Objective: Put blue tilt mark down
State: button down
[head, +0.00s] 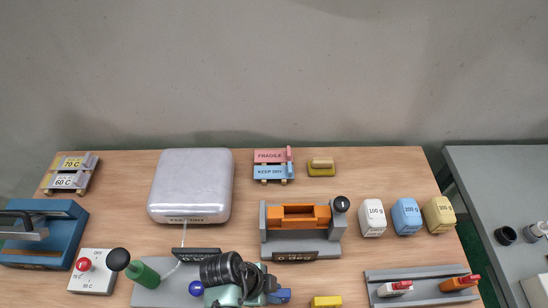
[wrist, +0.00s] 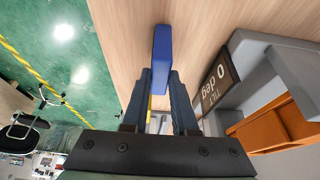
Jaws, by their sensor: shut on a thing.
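The blue tilt mark (wrist: 161,60) is a plain blue block between the fingers of my gripper (wrist: 160,85) in the wrist view. It sticks out past the fingertips over bare wood. In the head view the blue mark (head: 283,296) shows near the front edge of the picture, partly hidden by my gripper (head: 270,288). My gripper is shut on it. The grey tilt stand (head: 330,246) with an orange cradle (head: 300,217) and black knob is just behind. Its sign (wrist: 219,80) reads 0 deg. I cannot tell whether the mark touches the table.
A yellow block (head: 326,302) lies right of my gripper. Weights of 100 g (head: 372,218), 200 g (head: 406,216) and a yellow one stand right. A green cylinder (head: 142,275) is left. Bare wood lies between stand and tray.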

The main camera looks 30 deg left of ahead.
jog(key=c, duration=0.7)
grip_release()
jog(key=shift+f, duration=0.1)
